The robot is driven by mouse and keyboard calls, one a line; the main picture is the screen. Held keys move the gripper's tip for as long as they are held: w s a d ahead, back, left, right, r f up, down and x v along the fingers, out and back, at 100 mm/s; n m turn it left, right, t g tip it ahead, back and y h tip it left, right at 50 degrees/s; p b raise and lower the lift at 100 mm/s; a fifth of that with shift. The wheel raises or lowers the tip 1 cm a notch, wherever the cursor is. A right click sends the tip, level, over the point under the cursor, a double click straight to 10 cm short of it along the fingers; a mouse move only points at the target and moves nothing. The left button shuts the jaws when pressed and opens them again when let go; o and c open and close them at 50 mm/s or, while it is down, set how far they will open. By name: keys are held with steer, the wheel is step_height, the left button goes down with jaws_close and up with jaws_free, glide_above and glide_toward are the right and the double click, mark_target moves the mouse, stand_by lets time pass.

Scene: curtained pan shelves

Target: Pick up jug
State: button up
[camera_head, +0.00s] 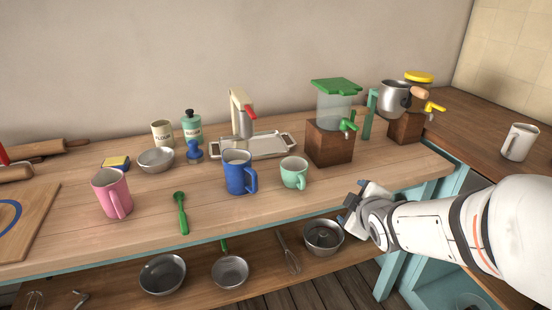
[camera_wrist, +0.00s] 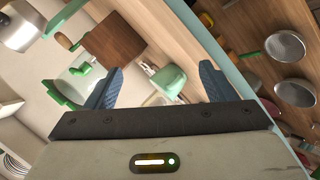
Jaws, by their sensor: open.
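Several jug-like vessels stand in the head view, and I cannot tell which one is the jug. A pink one (camera_head: 112,194) is at the left, a tall blue one (camera_head: 239,173) is mid-counter, and a white one (camera_head: 519,142) is on the right counter. A smaller mint cup (camera_head: 294,173) stands right of the blue one. My gripper (camera_head: 350,203) is open and empty at the counter's front edge, right of the mint cup and apart from it. In the wrist view the mint cup (camera_wrist: 169,80) appears between the open fingers (camera_wrist: 162,72).
A green-lidded dispenser (camera_head: 335,107) on a wooden block (camera_head: 330,145) and a metal pot (camera_head: 394,98) stand behind my gripper. A tray (camera_head: 262,146) lies at the back. A green spoon (camera_head: 182,212) lies at the front. Metal bowls (camera_head: 162,273) sit on the lower shelf.

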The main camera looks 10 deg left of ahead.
steer(key=w+a+f+n+t+y+b, duration=0.1)
steer(key=w+a+f+n+y+b, duration=0.15)
steer(key=a+n+y, duration=0.45)
steer(key=n+g+y+b, duration=0.2)
steer(key=n+y, duration=0.2)
steer(key=n, duration=0.3)
glide_toward(257, 184)
steer(key=p+x, duration=0.2)
steer(key=x, duration=0.9)
steer(key=shift+f, duration=0.1)
steer(key=c, duration=1.2)
